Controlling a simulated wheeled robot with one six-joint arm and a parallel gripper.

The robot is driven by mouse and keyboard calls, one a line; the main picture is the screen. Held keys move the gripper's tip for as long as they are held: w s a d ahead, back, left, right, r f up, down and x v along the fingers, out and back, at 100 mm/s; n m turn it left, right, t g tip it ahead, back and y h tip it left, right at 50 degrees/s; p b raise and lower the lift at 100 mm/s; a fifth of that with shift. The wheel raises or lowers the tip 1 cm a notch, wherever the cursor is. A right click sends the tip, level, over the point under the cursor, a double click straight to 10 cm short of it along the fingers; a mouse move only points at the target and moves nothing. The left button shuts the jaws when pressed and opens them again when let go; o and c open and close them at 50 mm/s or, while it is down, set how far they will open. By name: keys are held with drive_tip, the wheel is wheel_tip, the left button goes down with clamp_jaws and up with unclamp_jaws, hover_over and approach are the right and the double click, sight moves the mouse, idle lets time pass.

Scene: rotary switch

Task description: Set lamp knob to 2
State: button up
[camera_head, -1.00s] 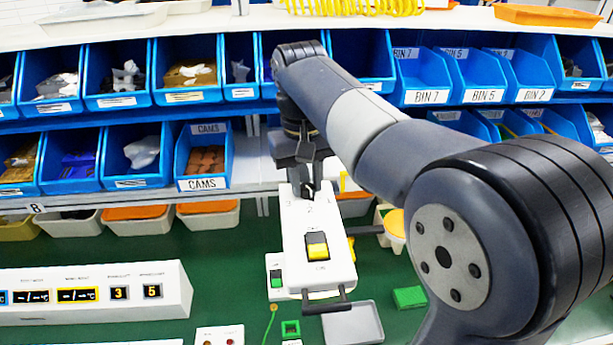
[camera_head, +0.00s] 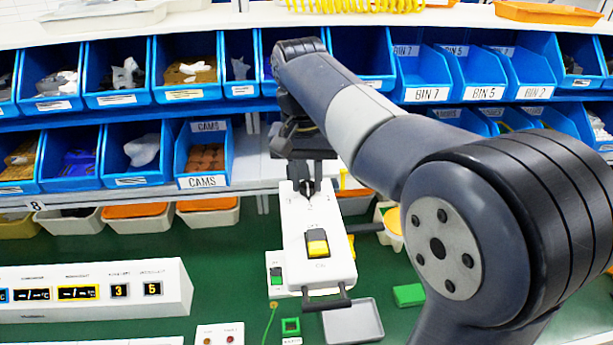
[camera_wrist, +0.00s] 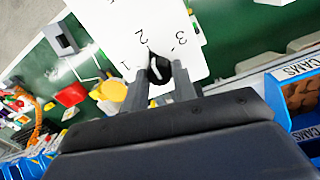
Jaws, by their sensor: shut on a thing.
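The lamp unit is a white box (camera_head: 317,235) with a yellow and black rocker switch (camera_head: 317,242) and a handle at its near end. Its black knob (camera_wrist: 158,70) is at the far end, with the numbers 1, 2 and 3 around it in the wrist view. The knob's white pointer mark points roughly toward the 2. My gripper (camera_wrist: 161,84) is shut on the knob, one finger on each side. In the head view my gripper (camera_head: 308,186) comes down over the far end of the box, and the knob is mostly hidden there.
Blue bins (camera_head: 203,160) line the shelves behind, close to my wrist. A white display panel (camera_head: 95,292) stands at left. A grey tray (camera_head: 352,322) and a green block (camera_head: 409,295) lie near the box.

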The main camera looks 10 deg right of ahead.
sight(304, 183)
drive_tip(key=o, duration=1)
drive_tip(key=shift+r, duration=0.1)
drive_tip(key=r, duration=1)
drive_tip(key=shift+a+r, duration=0.25)
drive_tip(key=shift+r, duration=0.1)
drive_tip(key=shift+f, duration=0.15)
drive_tip(key=f, duration=1)
drive_tip(key=shift+d+f, duration=0.25)
drive_tip(key=shift+f, duration=0.05)
